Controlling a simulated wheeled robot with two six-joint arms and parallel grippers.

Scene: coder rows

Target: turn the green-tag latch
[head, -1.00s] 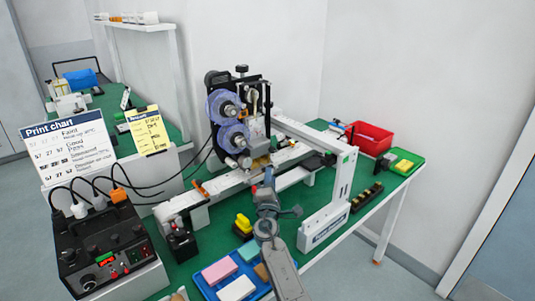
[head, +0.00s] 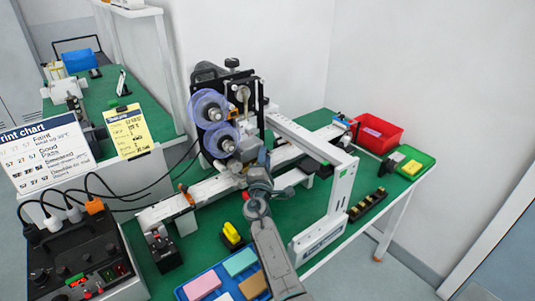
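The coder machine (head: 228,115) stands on the green-topped table with two bluish-purple ribbon rolls (head: 209,108) on its front. A white arch-like frame (head: 340,195) spans the rail to its right; a small green mark shows on its upright, but I cannot tell whether it is the latch tag. My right gripper (head: 262,162) is at the lower front of the coder, just right of the lower roll. Its fingers are small and overlap the machine parts, so I cannot tell open from shut or whether they touch. My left gripper is out of view.
A black control box (head: 75,255) with cables stands at lower left. A blue tray (head: 190,291) with coloured blocks lies below my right arm. A red bin (head: 379,132) and a green tray (head: 425,158) sit at the right end. A yellow object (head: 232,235) stands near the blue tray.

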